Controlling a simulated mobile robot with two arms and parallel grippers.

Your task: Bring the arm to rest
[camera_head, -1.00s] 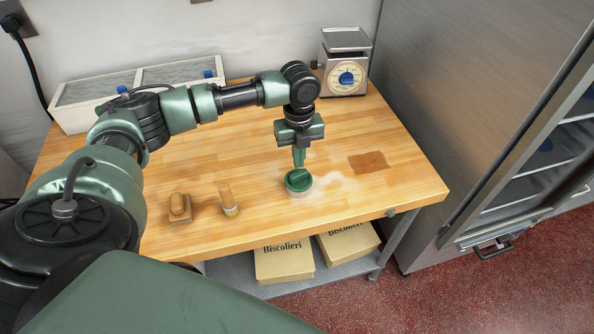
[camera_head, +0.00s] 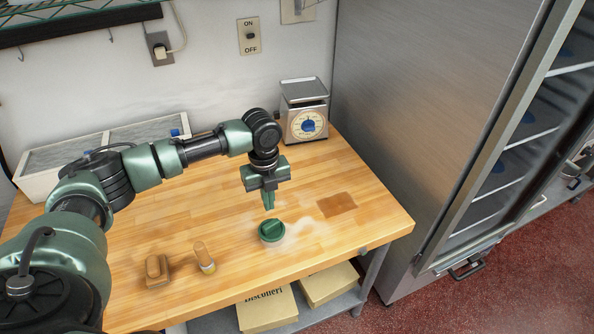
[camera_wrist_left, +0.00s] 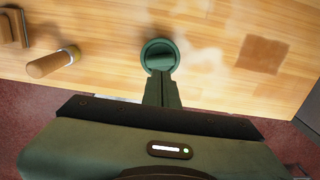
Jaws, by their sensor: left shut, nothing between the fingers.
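A small gap seems to show between the fingertips and the lid in the head view. In the left wrist view the shut fingers (camera_wrist_left: 160,80) overlap the near side of the green lid (camera_wrist_left: 159,52), so contact cannot be judged there. My right gripper is not in view.
A dial scale (camera_head: 305,112) and a white bin (camera_head: 38,183) stand at the back. A steel cabinet (camera_head: 420,120) is right. Flour dusts the table beside the pot.

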